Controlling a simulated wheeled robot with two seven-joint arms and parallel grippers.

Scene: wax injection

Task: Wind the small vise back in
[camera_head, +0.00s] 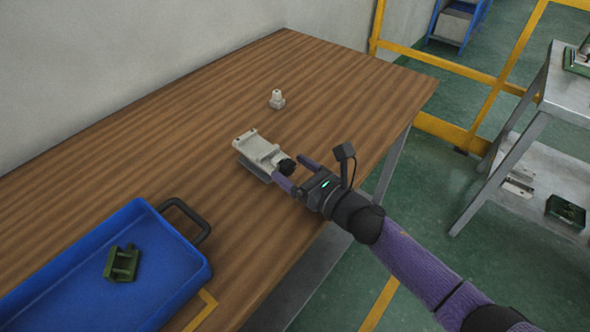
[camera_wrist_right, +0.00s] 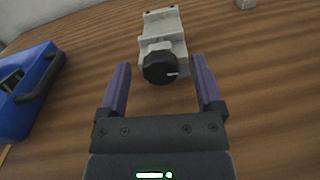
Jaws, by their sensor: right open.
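The small vise (camera_head: 257,150) is a light grey block on the wooden table, with a round black knob (camera_head: 286,166) on the end towards my right arm. In the right wrist view the vise (camera_wrist_right: 163,25) lies straight ahead, and its black knob (camera_wrist_right: 159,68) with a white mark faces me. My right gripper (camera_head: 292,173) is open, and it also shows in the right wrist view (camera_wrist_right: 160,75). Its two purple fingers stand on either side of the knob with a gap to each. Whether the vise jaws are open is hard to tell. My left gripper is not in view.
A small whitish part (camera_head: 277,99) stands on the table behind the vise. A blue tray (camera_head: 190,262) with a dark handle, holding a green part (camera_head: 122,263), is at the front left. The table (camera_head: 340,80) is clear at the far right. A grey shelf (camera_head: 520,110) stands beyond.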

